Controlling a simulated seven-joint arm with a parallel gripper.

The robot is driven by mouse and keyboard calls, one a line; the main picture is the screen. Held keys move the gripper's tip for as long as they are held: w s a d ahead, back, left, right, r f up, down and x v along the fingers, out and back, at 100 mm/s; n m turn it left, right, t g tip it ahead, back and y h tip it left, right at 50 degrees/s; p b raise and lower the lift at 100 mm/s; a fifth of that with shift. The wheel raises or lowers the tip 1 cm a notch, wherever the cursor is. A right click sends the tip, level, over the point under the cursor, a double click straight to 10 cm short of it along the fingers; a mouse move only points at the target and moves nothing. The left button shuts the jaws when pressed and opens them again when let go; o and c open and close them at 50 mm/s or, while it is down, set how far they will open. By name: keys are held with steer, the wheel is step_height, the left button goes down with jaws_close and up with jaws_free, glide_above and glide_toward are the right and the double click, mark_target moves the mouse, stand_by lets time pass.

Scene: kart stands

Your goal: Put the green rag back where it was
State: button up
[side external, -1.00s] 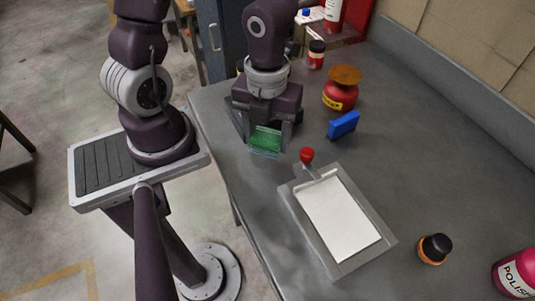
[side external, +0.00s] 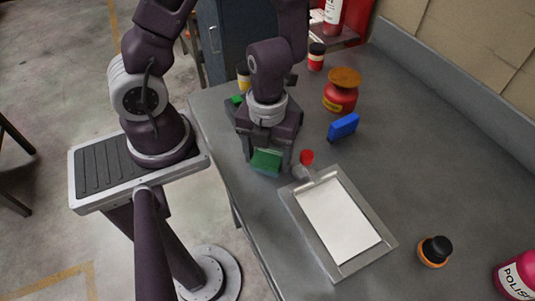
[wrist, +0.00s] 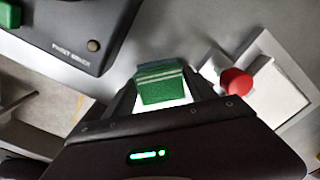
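The green rag (side external: 266,162) is a folded cloth with pale stripes, clear in the wrist view (wrist: 160,87). My gripper (side external: 267,168) is shut on it, with one finger on each side in the wrist view (wrist: 165,98). The rag is near the left edge of the grey bench, just left of a grey frame's red knob. I cannot tell whether it touches the bench.
The grey frame (side external: 296,212) holds a white sheet; its red knob (side external: 306,157) is close beside my gripper. A dark box (wrist: 75,28) is upper left in the wrist view.

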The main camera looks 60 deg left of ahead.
step_height(320, 180, up, 12)
step_height(320, 180, up, 13)
steer(key=n+t, duration=0.6)
steer(key=n, duration=2.1)
glide_above(267, 156)
steer(key=s+a, duration=0.3)
steer(key=s, duration=0.1)
steer(key=shift+s+d+f, duration=0.15)
steer(key=shift+s+f, duration=0.05)
